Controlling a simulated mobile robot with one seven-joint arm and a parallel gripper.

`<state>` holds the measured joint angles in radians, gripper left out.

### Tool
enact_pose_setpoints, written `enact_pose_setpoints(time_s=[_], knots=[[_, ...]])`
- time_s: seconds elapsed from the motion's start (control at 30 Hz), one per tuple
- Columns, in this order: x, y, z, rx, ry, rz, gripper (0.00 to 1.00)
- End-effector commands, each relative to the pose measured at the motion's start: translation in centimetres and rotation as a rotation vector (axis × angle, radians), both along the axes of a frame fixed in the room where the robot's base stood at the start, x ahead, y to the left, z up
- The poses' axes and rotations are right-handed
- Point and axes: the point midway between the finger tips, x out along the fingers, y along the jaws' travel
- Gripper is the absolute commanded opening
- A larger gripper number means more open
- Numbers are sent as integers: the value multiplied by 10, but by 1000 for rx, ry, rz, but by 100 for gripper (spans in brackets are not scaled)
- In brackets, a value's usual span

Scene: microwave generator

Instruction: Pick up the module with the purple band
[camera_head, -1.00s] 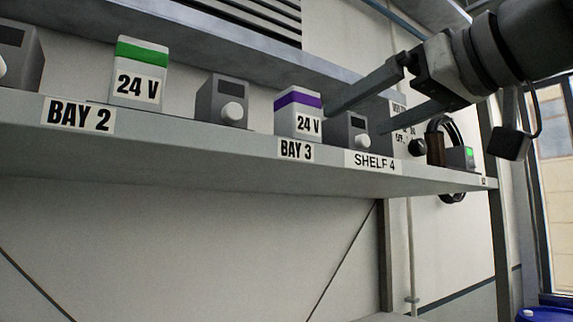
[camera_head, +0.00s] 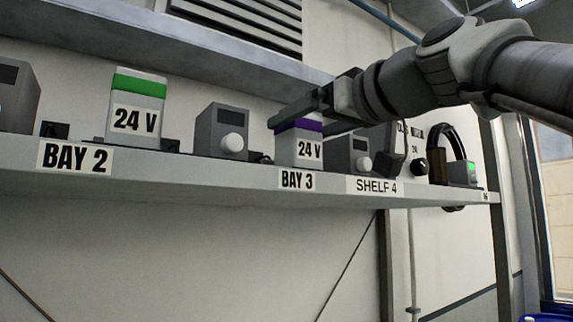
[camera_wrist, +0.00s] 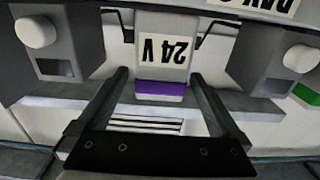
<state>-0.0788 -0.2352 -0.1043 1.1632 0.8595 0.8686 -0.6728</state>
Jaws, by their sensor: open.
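The module with the purple band (camera_head: 300,146) stands upright on the shelf above the BAY 3 label, with "24 V" on its white front. My gripper (camera_head: 280,122) is open, reaching in from the right at the height of the module's top. In the wrist view the module (camera_wrist: 165,50) appears upside down, its purple band nearest my gripper. The two fingers of my gripper (camera_wrist: 160,80) point toward it, one on each side, with gaps between them and the module. In the head view the fingers hide part of the module's top.
Grey boxes with white knobs stand left (camera_head: 222,130) and right (camera_head: 350,152) of the module. A green-banded module (camera_head: 137,105) stands above BAY 2. Headphones (camera_head: 460,145) hang at the right. An upper shelf (camera_head: 200,65) runs behind and above.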

Motion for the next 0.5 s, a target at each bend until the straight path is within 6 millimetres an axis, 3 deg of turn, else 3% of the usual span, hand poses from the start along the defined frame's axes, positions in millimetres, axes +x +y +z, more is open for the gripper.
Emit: enact_pose_setpoints(time_s=[0.3,0.5], knots=[[36,24,-2,-1,4,1,100],[43,29,-4,0,1,-1,100]])
